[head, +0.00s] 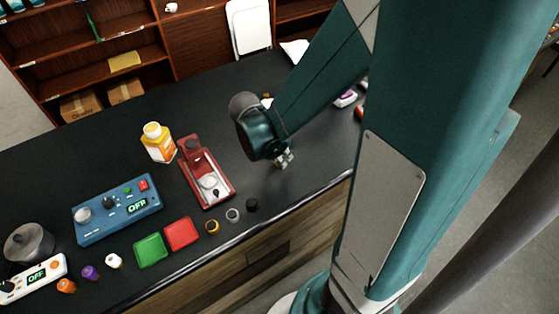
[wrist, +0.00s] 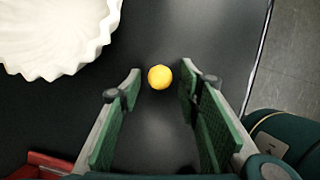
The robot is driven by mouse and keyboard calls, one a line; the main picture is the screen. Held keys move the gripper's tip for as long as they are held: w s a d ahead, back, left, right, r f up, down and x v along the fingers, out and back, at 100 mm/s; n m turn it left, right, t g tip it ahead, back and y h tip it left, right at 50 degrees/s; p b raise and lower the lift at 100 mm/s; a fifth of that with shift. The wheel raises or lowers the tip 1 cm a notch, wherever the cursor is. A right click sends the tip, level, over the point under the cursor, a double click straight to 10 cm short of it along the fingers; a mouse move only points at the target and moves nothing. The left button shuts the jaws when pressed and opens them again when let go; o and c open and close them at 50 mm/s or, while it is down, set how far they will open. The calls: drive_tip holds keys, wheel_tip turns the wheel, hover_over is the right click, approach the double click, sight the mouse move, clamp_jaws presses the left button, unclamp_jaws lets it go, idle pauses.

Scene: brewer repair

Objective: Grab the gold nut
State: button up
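The gold nut (head: 212,231) looks like a small gold ring lying on the black table near its front edge, just right of the red pad. My gripper (head: 285,157) is over the table, to the right of and farther back than the nut, beyond the red device. In the wrist view my gripper (wrist: 161,85) is open, with its green-padded fingers apart and nothing held. The gold nut does not show in the wrist view. A round yellow ball (wrist: 160,77) shows there between the fingertips; I cannot tell its height against them.
A silver ring (head: 232,215) and a black piece (head: 252,205) lie right of the nut. The red device (head: 206,178), red pad (head: 182,234) and green pad (head: 150,250) are close by. A white scalloped object (wrist: 50,35) shows in the wrist view. My arm hides the table's right part.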

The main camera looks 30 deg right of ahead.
drive_tip(key=shift+x, duration=0.8)
drive_tip(key=c, duration=1)
